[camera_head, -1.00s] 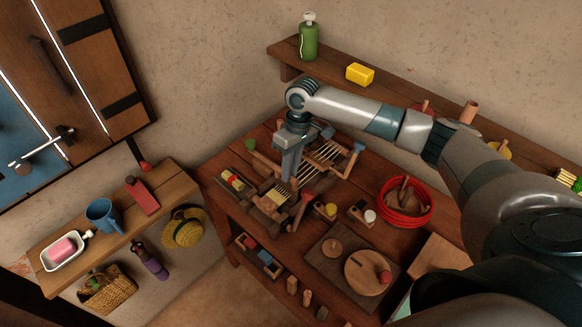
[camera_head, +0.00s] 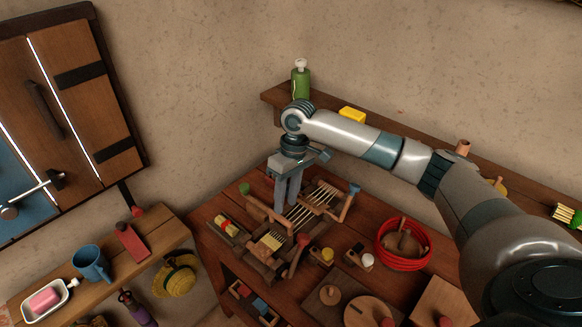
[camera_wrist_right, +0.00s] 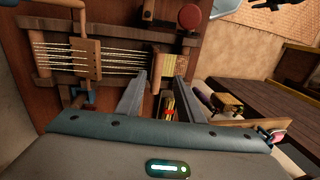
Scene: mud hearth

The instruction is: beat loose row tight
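A small wooden loom (camera_head: 309,213) with pale stretched threads and a yellow woven patch (camera_head: 270,241) stands on the dark wooden table. An upright wooden bar (camera_wrist_right: 157,72) crosses beside the patch. My right gripper (camera_head: 287,205) points down over the loom, fingers apart. In the wrist view its fingers (camera_wrist_right: 160,78) frame the bar with gaps; contact cannot be told. My left gripper is not in view.
A side shelf (camera_head: 160,237) stands left.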

